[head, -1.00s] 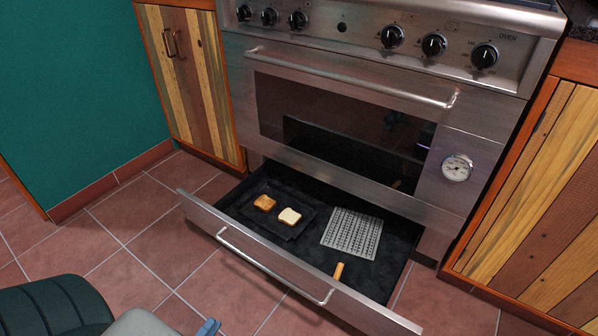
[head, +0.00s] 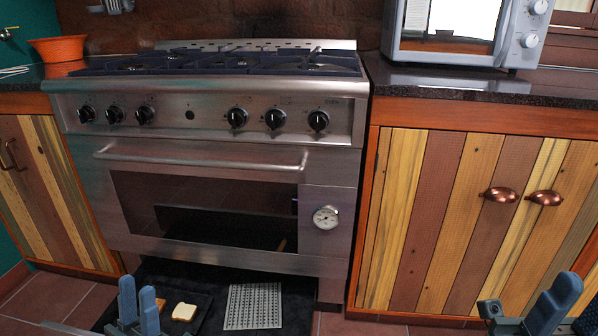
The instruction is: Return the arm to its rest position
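My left gripper (head: 138,291) stands at the bottom left of the head view, its two blue fingers pointing up with a narrow gap between them. No object shows between them. It is in front of the open oven drawer (head: 215,275) in the picture. My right gripper (head: 524,300) is at the bottom right, in front of the striped cabinet, with its fingers spread and nothing seen between them. Most of both arms lies outside the view, so their full pose is hidden.
The drawer holds a bread slice (head: 184,312), a partly hidden toasted slice (head: 160,303) and a metal grid (head: 253,306). The oven (head: 200,165) is behind it. A microwave (head: 460,35) stands on the right counter, above the striped cabinet (head: 440,220).

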